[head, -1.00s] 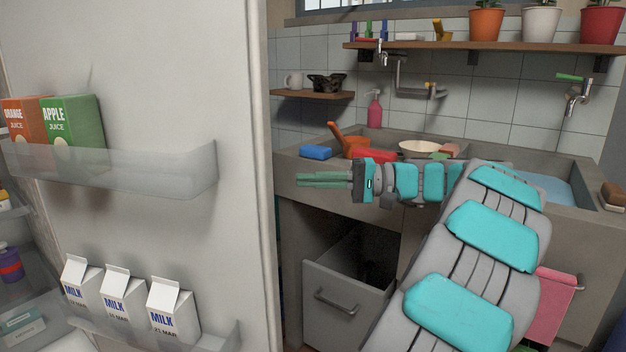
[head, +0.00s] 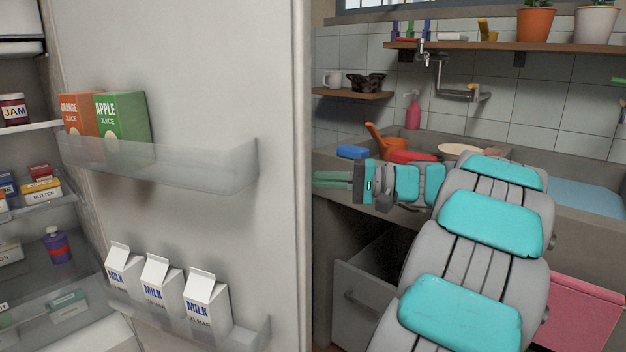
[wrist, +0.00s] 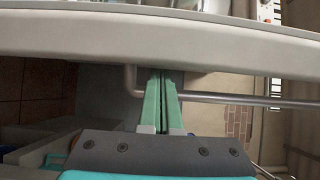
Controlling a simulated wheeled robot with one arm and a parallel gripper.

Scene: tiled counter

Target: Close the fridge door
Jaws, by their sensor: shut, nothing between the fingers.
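The fridge door (head: 205,85) stands open in the head view, its inner side facing me. Its shelves hold an orange juice box (head: 80,125), an apple juice box (head: 122,128) and milk cartons (head: 208,302). My gripper (head: 318,180) is just right of the door's free edge (head: 303,120), apparently on its outer side, with the fingertips near that edge. In the wrist view my gripper (wrist: 161,75) is shut and empty, pointing at the pale door edge (wrist: 160,38). A grey bar handle (wrist: 230,98) lies beside the fingers. I cannot tell whether they touch the door.
The fridge interior (head: 60,240) is at left, with jam (head: 14,110) and butter (head: 42,192) on its shelves. A counter with a sink (head: 570,190) stands at right. An open drawer (head: 360,300) juts out below it.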

